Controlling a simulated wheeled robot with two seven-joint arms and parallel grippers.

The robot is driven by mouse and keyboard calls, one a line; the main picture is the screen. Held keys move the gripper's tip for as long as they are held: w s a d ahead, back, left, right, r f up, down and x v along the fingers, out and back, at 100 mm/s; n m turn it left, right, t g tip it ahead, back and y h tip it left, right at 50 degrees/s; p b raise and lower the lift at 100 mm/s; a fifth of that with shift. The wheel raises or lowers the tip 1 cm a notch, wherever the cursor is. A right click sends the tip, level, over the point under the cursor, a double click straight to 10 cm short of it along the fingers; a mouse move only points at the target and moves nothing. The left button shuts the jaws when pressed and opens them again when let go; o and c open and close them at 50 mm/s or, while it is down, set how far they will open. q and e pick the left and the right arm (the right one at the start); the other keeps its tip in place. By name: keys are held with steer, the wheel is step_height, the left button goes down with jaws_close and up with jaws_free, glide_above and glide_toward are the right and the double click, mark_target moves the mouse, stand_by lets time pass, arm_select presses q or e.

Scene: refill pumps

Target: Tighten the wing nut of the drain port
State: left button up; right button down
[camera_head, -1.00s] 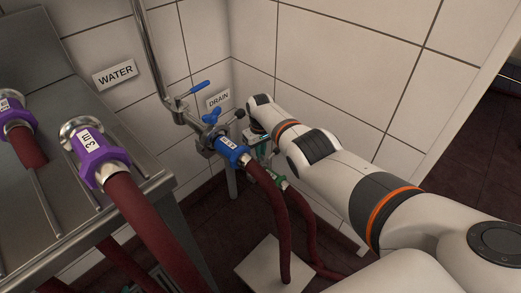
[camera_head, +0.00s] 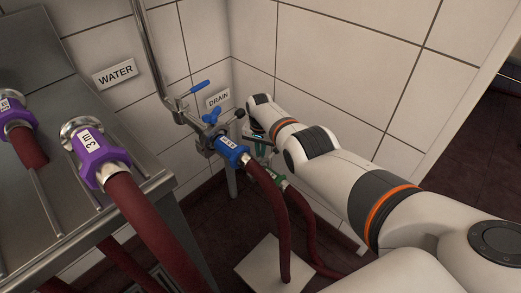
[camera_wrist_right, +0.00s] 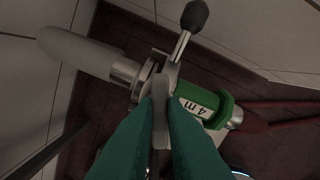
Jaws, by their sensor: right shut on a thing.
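In the right wrist view, my right gripper (camera_wrist_right: 160,108) has its two green fingers shut on the grey wing nut (camera_wrist_right: 160,84) of the drain port. The drain port's grey pipe (camera_wrist_right: 85,53) comes in from the left. It meets a green coupling (camera_wrist_right: 203,104) marked "4 m" at the clamp. In the head view, the right gripper (camera_head: 262,146) is at the drain port beneath the DRAIN sign (camera_head: 218,99), largely hidden by my wrist. The green coupling shows partly behind the blue one. My left gripper is not in view.
A lever with a black knob (camera_wrist_right: 195,15) stands close beside the clamp. Dark red hoses hang below. A metal table (camera_head: 68,211) with purple couplings (camera_head: 100,158) stands left.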

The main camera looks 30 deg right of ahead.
steer(key=shift+m, duration=1.2)
steer(key=c, duration=1.5)
jaws_free()
